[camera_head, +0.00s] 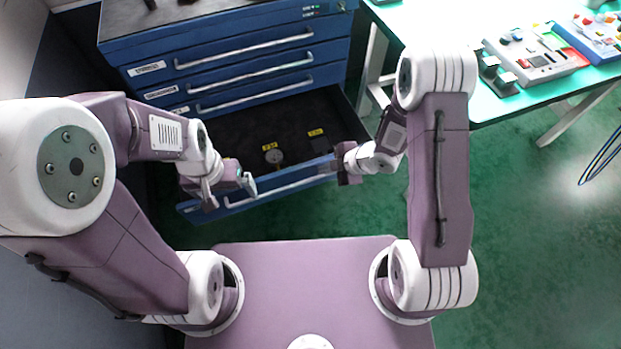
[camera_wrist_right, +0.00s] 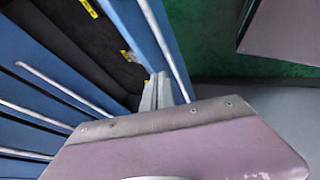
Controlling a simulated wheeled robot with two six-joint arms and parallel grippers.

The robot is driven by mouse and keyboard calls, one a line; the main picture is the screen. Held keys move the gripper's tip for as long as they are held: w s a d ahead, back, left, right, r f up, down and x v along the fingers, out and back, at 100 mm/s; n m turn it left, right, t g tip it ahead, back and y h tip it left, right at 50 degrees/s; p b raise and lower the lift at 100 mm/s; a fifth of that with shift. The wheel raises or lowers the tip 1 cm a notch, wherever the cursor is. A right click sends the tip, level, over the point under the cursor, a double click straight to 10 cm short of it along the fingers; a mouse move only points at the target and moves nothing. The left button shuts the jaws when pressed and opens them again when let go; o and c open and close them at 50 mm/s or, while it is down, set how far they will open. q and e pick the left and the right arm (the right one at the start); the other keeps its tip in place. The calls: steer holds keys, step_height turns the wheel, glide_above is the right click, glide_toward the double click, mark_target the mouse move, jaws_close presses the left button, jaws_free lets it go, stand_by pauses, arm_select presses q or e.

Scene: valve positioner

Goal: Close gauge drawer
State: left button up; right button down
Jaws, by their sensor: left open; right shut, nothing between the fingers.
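The gauge drawer (camera_head: 285,191) is the lowest drawer of the blue cabinet and stands pulled out, with a black interior and a long silver handle on its front. Inside are a round gauge (camera_head: 274,156) and yellow labels. My right gripper (camera_head: 343,168) is shut and empty at the right end of the drawer front. In the right wrist view its fingers (camera_wrist_right: 156,92) overlap the blue front panel (camera_wrist_right: 134,40); I cannot tell whether they touch it.
Other drawers of the blue cabinet (camera_head: 240,62) look shut above the open one. A teal-topped table (camera_head: 491,110) with control boxes (camera_head: 535,56) stands to the right. Green floor (camera_head: 530,200) is clear to the right of my base.

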steer(key=b, duration=0.3)
glide_toward(301, 175)
steer(key=x, duration=0.4)
steer(key=shift+a+f, duration=0.2)
steer(key=shift+f, duration=0.1)
arm_select(q)
step_height(301, 175, down, 3)
steer(key=shift+d+r, duration=0.1)
steer(key=shift+r, duration=0.05)
steer(key=shift+w, duration=0.15)
arm_select(e)
steer(key=shift+w, duration=0.15)
